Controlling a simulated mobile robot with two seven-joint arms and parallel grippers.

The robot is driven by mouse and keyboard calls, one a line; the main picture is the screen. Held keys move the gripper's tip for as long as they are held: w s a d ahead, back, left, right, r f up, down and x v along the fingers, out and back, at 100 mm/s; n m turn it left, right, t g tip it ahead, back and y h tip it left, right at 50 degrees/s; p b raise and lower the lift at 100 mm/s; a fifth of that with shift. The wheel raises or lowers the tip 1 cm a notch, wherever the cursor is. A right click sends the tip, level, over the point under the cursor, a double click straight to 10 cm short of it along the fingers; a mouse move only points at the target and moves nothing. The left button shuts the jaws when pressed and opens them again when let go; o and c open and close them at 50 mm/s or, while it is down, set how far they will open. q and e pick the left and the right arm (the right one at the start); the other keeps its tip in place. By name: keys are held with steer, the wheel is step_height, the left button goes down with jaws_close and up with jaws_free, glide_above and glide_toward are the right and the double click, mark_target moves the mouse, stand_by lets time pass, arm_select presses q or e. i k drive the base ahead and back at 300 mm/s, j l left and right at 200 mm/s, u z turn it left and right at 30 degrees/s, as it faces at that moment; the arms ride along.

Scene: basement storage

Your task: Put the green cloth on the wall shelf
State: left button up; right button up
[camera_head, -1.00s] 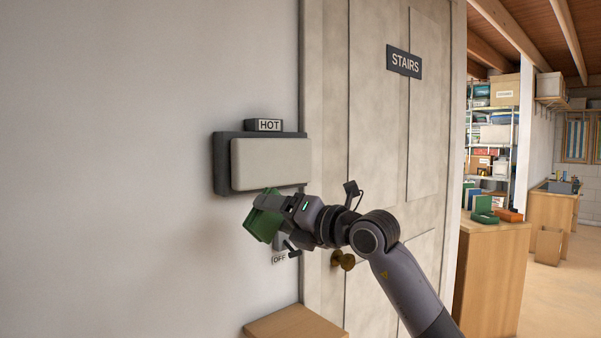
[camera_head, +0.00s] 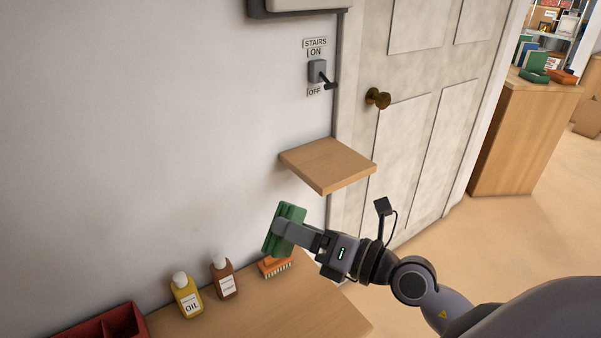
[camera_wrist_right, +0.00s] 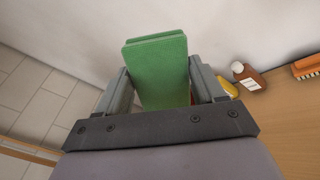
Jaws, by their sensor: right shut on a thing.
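The green cloth (camera_head: 279,230) is a folded block held in my right gripper (camera_head: 290,232). In the right wrist view the cloth (camera_wrist_right: 157,72) stands up between the two fingers of the right gripper (camera_wrist_right: 160,92), which are shut on it. The wall shelf (camera_head: 327,163) is a small bare wooden board on the white wall beside the door. The cloth is below and to the left of the shelf in the head view, apart from it. My left gripper is in neither view.
Below is a wooden bench top (camera_head: 300,310) with a yellow oil bottle (camera_head: 187,297), a brown bottle (camera_head: 224,279), an orange brush (camera_head: 275,266) and a red tray (camera_head: 97,329). A stairs switch (camera_head: 317,72) is above the shelf. The door has a brass knob (camera_head: 378,98).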

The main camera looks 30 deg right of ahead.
mark_target(326, 168)
steer(key=l+u, duration=0.15)
steer(key=u, duration=0.55)
steer(key=l+u, duration=0.25)
steer(key=k+l+u, duration=0.25)
steer(key=l+u, duration=0.1)
steer(key=l, duration=0.25)
steer(key=k+l+u, duration=0.15)
steer(key=l, duration=0.2)
steer(key=k+l, duration=0.2)
steer(key=l, duration=0.2)
steer(key=k+l, duration=0.15)
steer(key=l, duration=0.2)
